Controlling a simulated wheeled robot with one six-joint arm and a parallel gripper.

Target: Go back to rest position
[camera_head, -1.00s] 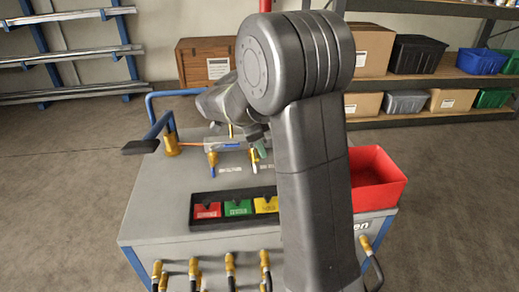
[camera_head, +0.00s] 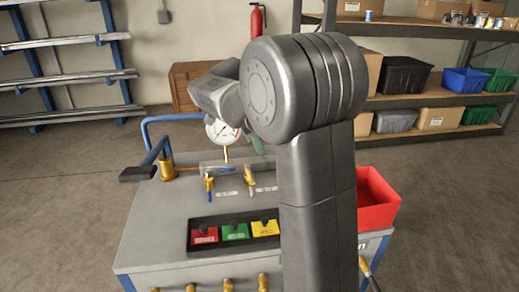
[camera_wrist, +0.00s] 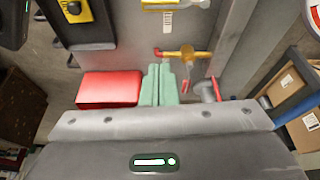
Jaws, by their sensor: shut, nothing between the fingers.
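My gripper (camera_wrist: 160,85) shows in the wrist view as two pale green fingers close together, with nothing between them. In the head view, only a green finger end (camera_head: 258,145) shows beside my arm, above the back of the grey workbench cart (camera_head: 150,225). My arm rises in front of the cart and hides part of its right side. The fingers look clear of the valves in the head view. In the wrist view, they overlap the background between a red box shape (camera_wrist: 110,90) and a yellow pipe fitting (camera_wrist: 185,52); their distance from these cannot be told.
The cart carries a round gauge (camera_head: 222,131), a blue-handled valve (camera_head: 209,184), a black tray (camera_head: 195,246) with red, green and yellow tags, and a red bin (camera_head: 377,205). Shelves (camera_head: 440,101) with bins stand behind. Open floor lies at left (camera_head: 60,200).

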